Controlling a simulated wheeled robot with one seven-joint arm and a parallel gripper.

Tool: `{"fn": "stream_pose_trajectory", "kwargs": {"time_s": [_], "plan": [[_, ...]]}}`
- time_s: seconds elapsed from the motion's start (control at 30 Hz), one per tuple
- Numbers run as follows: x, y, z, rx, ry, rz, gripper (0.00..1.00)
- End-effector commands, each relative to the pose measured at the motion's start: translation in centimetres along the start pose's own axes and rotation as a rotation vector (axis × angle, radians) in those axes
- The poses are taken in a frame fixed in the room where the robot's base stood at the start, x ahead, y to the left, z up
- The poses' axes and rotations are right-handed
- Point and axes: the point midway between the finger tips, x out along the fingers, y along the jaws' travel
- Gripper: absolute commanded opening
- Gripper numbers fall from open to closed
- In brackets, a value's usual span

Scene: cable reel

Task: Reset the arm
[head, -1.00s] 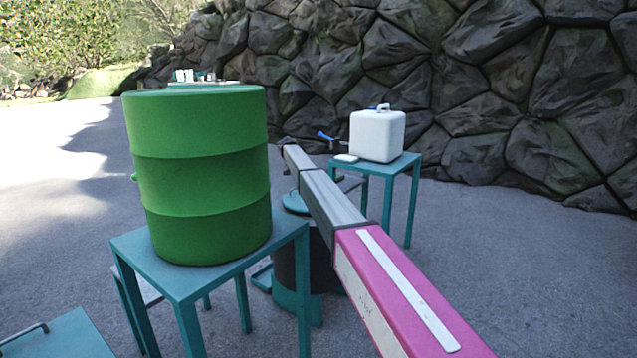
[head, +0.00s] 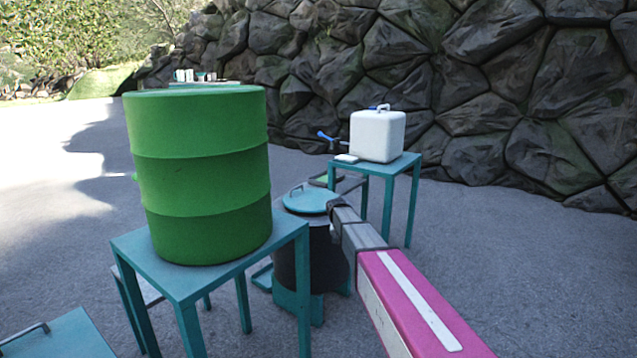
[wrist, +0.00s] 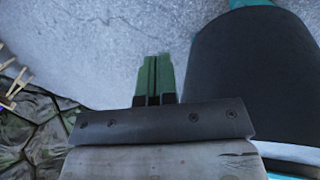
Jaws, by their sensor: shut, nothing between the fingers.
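My gripper (wrist: 155,78) shows in the wrist view, its two green fingers pressed together and empty. Beside it on the right in that view is the dark round body of a bin (wrist: 255,75) with teal parts. In the head view my pink and grey arm reaches forward from the lower right, and its far end overlaps the right side of the teal-lidded dark bin (head: 298,260). The fingers themselves are hidden in the head view. I cannot tell how far the arm stands from the bin.
A green barrel (head: 200,175) stands on a teal table (head: 200,275) at left. A white container (head: 377,136) with a blue tap sits on another teal table (head: 400,166) behind the bin. A rock wall (head: 480,80) closes the back. Open paving (head: 510,270) lies at right.

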Motion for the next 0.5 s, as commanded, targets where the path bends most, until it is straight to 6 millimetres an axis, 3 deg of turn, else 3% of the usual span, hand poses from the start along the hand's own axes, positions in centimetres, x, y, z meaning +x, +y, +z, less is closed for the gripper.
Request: {"fn": "stream_pose_trajectory", "kwargs": {"time_s": [0.03,0.3,0.4,0.5], "plan": [[1.2,1.8,4.6,-0.013,-0.010,-0.022,0.00],[5.5,7.0,20.7,-0.079,-0.031,-0.156,0.00],[6.2,8.3,25.8,-0.096,-0.031,-0.199,0.00],[6.5,9.2,29.3,-0.107,-0.029,-0.231,0.00]]}}
